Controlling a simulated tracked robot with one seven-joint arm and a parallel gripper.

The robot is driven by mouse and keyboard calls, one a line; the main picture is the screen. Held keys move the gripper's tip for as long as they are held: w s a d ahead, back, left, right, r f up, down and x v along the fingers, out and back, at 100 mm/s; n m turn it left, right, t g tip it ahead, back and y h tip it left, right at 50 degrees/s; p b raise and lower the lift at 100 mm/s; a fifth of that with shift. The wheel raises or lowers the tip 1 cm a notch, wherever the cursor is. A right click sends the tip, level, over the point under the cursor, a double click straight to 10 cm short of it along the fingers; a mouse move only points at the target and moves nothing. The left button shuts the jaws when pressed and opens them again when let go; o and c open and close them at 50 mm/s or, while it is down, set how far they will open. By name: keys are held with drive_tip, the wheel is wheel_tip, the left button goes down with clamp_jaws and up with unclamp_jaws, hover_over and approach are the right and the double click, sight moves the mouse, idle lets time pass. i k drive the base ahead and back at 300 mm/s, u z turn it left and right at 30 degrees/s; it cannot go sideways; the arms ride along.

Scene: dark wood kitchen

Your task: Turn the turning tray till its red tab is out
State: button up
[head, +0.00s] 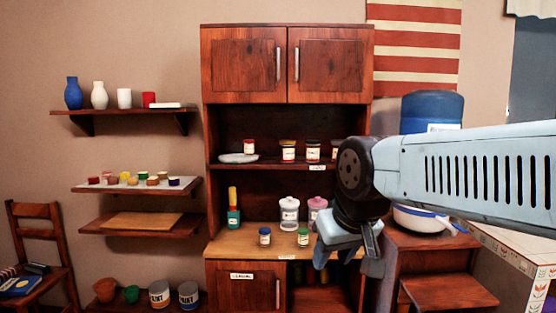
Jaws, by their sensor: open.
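A pale grey, flat round piece (238,158) lies at the left end of the cabinet's middle shelf. It may be the turning tray, but I cannot tell for sure. A small red-lidded jar (249,146) stands on or just behind it. I cannot make out a red tab on it. My gripper (346,258) is open and empty, pointing down in front of the cabinet's right side. It is right of and lower than the grey piece, well apart from it. My arm hides part of the right end of the shelf.
Several jars (289,151) stand further right on the same shelf. Below, the counter (262,246) holds two lidded canisters (289,215), a green holder (234,217) and small jars. Upper cabinet doors (245,65) are shut. A white bowl (420,219) sits at right.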

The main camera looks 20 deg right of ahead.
sight(235, 158)
drive_tip(key=z, duration=0.1)
drive_tip(key=k, duration=0.55)
drive_tip(key=u, duration=0.45)
drive_tip(key=i, duration=1.45)
drive_tip(key=z, duration=0.3)
